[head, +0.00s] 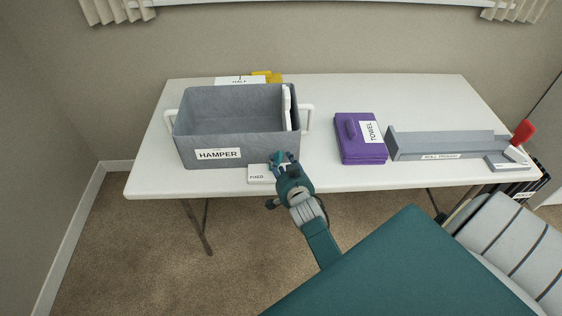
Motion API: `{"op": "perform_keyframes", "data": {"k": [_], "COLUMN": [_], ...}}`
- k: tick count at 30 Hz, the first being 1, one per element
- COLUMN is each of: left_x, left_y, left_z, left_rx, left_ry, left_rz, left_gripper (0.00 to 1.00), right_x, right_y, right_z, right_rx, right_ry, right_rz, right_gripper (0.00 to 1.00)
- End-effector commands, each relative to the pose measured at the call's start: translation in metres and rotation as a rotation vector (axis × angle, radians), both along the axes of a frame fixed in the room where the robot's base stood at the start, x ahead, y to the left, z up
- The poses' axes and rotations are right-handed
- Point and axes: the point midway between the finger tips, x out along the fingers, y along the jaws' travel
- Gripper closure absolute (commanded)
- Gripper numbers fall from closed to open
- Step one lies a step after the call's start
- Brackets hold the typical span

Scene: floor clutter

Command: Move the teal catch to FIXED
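The teal catch (277,157) shows as a small teal patch at the table's front edge, just right of the hamper's front. It sits by a white plate (260,172) marked FIXED. My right gripper (284,158) reaches up from below and its fingers are at the catch. The fingers hide most of it, so I cannot tell its setting, or whether the fingers are closed on it. My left gripper is not in view.
A grey hamper (218,154) with white handles stands on the white table (310,84). To the right are a folded purple towel (361,153), a grey roll trough (440,147) and a red-handled piece (523,133). Yellow items (268,76) lie behind the hamper.

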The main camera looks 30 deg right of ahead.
Motion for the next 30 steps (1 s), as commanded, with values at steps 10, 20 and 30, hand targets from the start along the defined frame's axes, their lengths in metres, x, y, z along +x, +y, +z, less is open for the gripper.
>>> {"op": "perform_keyframes", "data": {"k": [10, 20, 30], "left_x": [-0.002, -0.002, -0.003], "left_y": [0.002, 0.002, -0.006], "left_z": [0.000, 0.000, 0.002], "left_rx": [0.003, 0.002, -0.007], "left_ry": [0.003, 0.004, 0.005], "left_rz": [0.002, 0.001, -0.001], "left_gripper": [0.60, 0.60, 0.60], "right_x": [0.008, 0.008, 0.008], "right_y": [-0.003, -0.003, -0.014], "right_z": [-0.003, -0.003, -0.001], "right_rx": [0.000, 0.000, -0.025], "right_ry": [0.000, 0.000, 0.014], "right_rz": [0.000, 0.000, -0.001], "right_gripper": [0.60, 1.00, 1.00]}}
